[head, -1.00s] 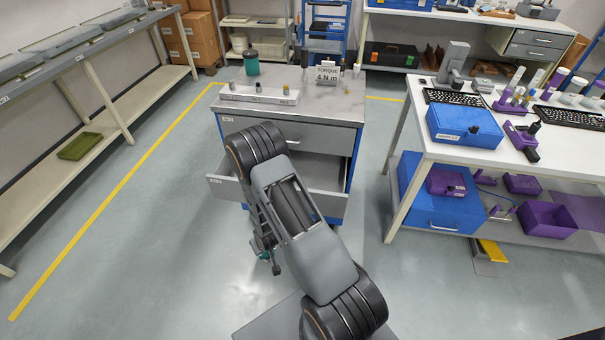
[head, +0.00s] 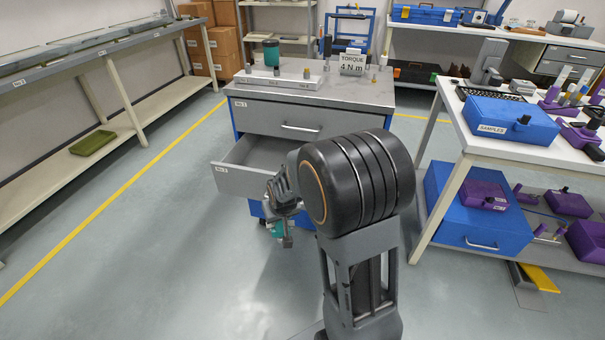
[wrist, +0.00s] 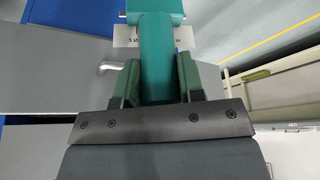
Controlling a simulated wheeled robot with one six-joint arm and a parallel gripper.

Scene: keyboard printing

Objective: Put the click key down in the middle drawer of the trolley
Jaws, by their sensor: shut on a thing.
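The click key is a teal, thick-handled tool (wrist: 160,50), shut between my gripper's two green-padded fingers (wrist: 157,88) in the wrist view. In the head view a bit of its teal (head: 277,229) shows at my gripper (head: 283,215), low in front of the trolley. The trolley (head: 258,116) is grey and blue. Its middle drawer (head: 230,181) is pulled open, and its inside (head: 262,155) shows partly. My arm hides the drawer's right part. My gripper is in front of and below the drawer's rim in the picture, outside it.
The top drawer (head: 265,117) is closed. A workbench with a blue case (head: 508,125) is on the right. The floor (head: 150,215) on the left is clear.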

